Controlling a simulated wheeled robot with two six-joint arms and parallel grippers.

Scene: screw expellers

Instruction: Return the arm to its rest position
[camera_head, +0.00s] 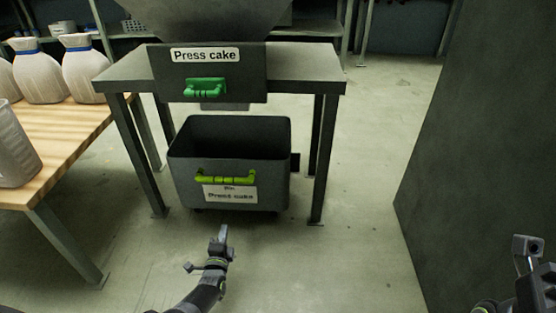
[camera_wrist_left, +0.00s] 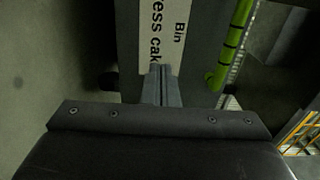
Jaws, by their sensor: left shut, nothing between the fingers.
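My left gripper (camera_head: 222,232) is in front of the press cake bin, low over the floor, with its fingers pointing toward the bin. In the left wrist view its fingers (camera_wrist_left: 161,85) are closed together with nothing between them. They overlap the white label in that view, and I cannot tell the exact gap. My right gripper (camera_head: 527,246) shows only partly at the right edge of the head view, and its finger state is unclear.
The dark bin (camera_head: 180,185) with a green handle (camera_head: 226,178) stands under a grey metal stand (camera_head: 310,75) with a green-handled chute panel. A wooden table (camera_head: 75,125) with white sacks (camera_head: 85,70) is at left. A dark panel (camera_head: 480,130) stands at right. Floor between is clear.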

